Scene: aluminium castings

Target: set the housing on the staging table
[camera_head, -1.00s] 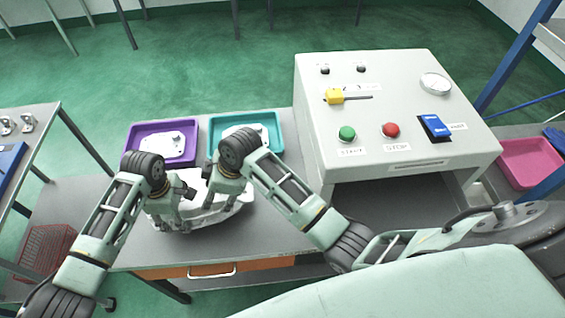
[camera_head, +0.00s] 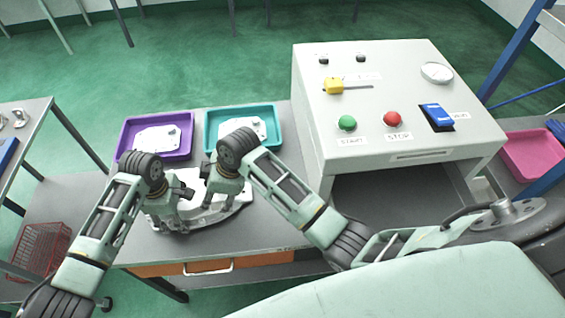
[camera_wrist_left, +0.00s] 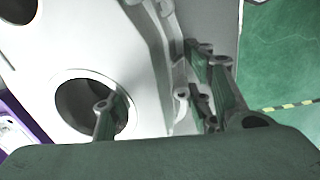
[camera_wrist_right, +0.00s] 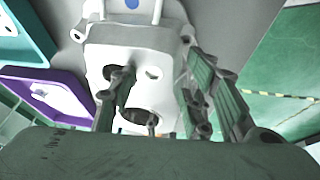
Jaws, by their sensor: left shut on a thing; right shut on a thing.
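The housing (camera_head: 196,214), a pale grey metal casting with round openings, is at the left part of the grey table (camera_head: 275,215), near its front edge. I cannot tell whether it touches the top. My left gripper (camera_head: 165,215) is shut on its left side, and my right gripper (camera_head: 222,203) is shut on its right side. The arms hide parts of it. In the left wrist view the housing (camera_wrist_left: 100,45) fills much of the picture, with a large round hole beside one finger. In the right wrist view its body (camera_wrist_right: 140,50) lies between and beyond the fingers.
A purple tray (camera_head: 187,150) and a teal tray (camera_head: 276,128), each with a white part, stand behind the housing. A grey machine (camera_head: 390,120) with green and red buttons stands at right. A metal cart (camera_head: 40,125) is at left, and a red basket (camera_head: 42,250) sits below.

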